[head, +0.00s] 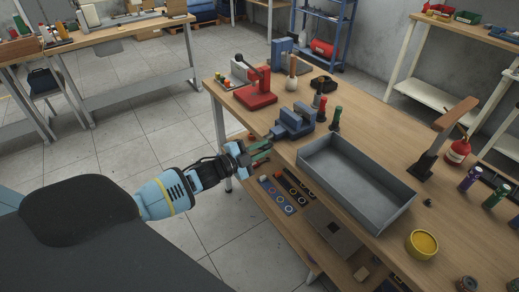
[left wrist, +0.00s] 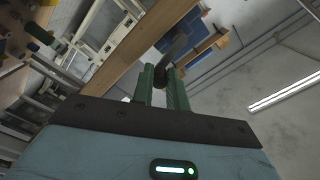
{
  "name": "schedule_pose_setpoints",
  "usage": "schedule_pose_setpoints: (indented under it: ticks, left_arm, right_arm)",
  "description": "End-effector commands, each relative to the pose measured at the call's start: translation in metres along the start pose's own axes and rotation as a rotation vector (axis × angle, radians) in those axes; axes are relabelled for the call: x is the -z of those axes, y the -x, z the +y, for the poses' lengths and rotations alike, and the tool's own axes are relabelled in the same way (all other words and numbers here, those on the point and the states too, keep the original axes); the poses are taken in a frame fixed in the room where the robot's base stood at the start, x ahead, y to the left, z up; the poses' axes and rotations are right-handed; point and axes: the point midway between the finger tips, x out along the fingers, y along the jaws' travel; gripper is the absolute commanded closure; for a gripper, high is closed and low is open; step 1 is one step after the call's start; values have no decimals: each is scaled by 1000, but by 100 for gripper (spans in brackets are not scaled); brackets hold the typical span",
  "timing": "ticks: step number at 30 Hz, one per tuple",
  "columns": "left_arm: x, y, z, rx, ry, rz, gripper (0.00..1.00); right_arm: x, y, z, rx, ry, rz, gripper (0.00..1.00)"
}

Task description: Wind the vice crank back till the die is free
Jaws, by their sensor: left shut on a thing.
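The blue vice (head: 294,122) sits at the near left edge of the workbench, just left of the grey tray. Its blue body also shows in the left wrist view (left wrist: 190,36). My left gripper (head: 260,155) is in front of the vice, beyond the bench edge. In the left wrist view its green fingers (left wrist: 162,85) are shut on the dark knob of the vice crank (left wrist: 161,73). The crank's grey arm (left wrist: 178,45) runs from there towards the vice. I cannot make out the die. My right gripper is not in view.
A grey open tray (head: 358,180) stands beside the vice. A red press (head: 257,92) stands behind it at the left. A yellow bowl (head: 422,244) is at the near right. A lower shelf (head: 292,232) with flat parts lies under the bench edge. The floor at the left is clear.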

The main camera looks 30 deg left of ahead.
Motion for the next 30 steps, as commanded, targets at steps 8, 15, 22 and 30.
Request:
schedule_pose_setpoints:
  ticks: [8,15,22,30]
  left_arm:
    - [4,0,-12,2,230,1,100]
    - [4,0,-16,1,367,1,100]
    - [4,0,-19,1,435,1,100]
    - [3,0,-19,1,454,1,100]
  right_arm:
    - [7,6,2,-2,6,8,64]
    - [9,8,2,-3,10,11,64]
    - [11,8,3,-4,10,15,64]
    - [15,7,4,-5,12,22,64]
